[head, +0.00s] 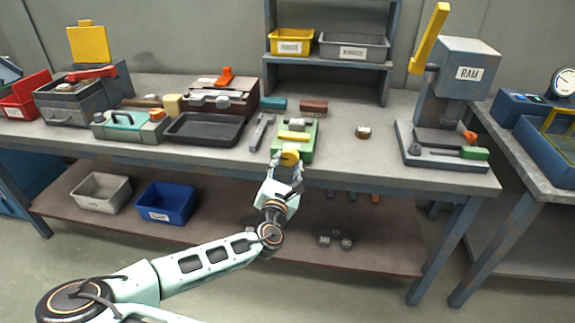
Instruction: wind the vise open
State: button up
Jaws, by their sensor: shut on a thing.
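The green vise (308,141) sits at the front edge of the workbench, near the middle of the head view. A yellow round handle (290,156) is at its front end, facing me. My gripper (288,167) reaches up from below the bench edge and is shut on this yellow handle. The fingers partly cover the handle's lower part. A yellow bar lies across the top of the vise, with a pale piece behind it. The gap between the vise jaws is too small to judge here.
A grey wrench-like tool (262,131) lies just left of the vise. A dark tray (204,129) is further left. The ram press (462,85) stands at the right end.

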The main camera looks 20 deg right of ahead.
jog(key=shift+n, duration=0.9)
jog(key=o, duration=1.2)
jog(key=shift+c, duration=0.2)
jog(key=shift+s, duration=0.1)
jog(key=v, duration=0.7)
jog(key=shift+a, duration=0.15)
jog(key=shift+s, duration=0.15)
